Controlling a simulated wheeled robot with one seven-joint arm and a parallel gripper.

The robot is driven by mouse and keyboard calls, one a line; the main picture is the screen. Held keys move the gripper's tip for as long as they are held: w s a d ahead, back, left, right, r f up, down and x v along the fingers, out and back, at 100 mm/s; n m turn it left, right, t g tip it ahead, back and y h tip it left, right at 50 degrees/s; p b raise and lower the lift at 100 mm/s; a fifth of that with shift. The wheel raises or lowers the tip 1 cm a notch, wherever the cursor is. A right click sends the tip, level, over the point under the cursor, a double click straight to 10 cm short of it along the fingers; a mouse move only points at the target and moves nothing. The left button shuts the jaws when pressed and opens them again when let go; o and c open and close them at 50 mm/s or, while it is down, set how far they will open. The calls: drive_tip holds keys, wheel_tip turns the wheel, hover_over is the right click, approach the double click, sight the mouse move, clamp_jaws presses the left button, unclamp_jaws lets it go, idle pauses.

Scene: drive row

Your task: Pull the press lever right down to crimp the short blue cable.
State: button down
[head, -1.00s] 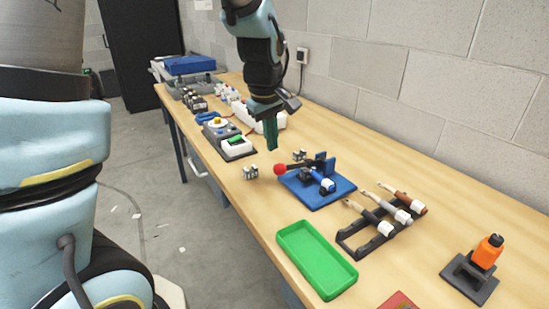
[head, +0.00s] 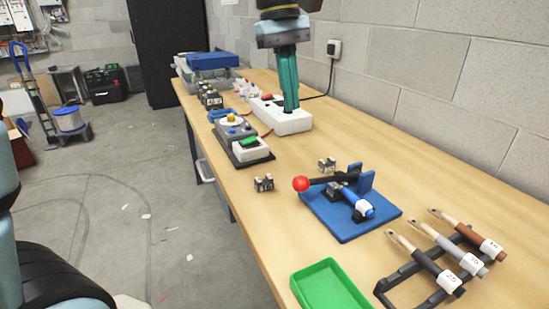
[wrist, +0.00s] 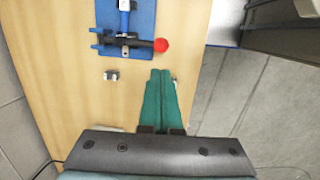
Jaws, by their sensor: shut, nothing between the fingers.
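The press is a blue base plate (head: 340,226) with a black lever (head: 330,180) ending in a red ball knob (head: 301,184). The lever lies low, close to level across the press. The short blue cable (head: 356,203) with a white tag sits in the press under the lever. In the wrist view the press (wrist: 143,15) is at the top, with the red knob (wrist: 162,45) at its right. My gripper (head: 291,110) has green fingers, shut and empty, pointing down behind the press, apart from it. In the wrist view the fingertips (wrist: 161,72) point toward the knob.
A green tray (head: 325,287) and a rack (head: 412,268) holding tools stand in front of the press. Small metal blocks (head: 264,184) (head: 327,164) lie near the knob. A white power strip (head: 282,116) and a grey control box (head: 250,151) are behind. The wall borders the bench at right.

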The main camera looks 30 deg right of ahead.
drive_tip(key=p, duration=0.2)
approach(300, 176)
drive_tip(key=f, duration=0.4)
drive_tip(key=s+f, duration=0.1)
drive_tip(key=f, duration=0.1)
drive_tip(key=shift+d+f, duration=0.3)
drive_tip(key=shift+f, duration=0.1)
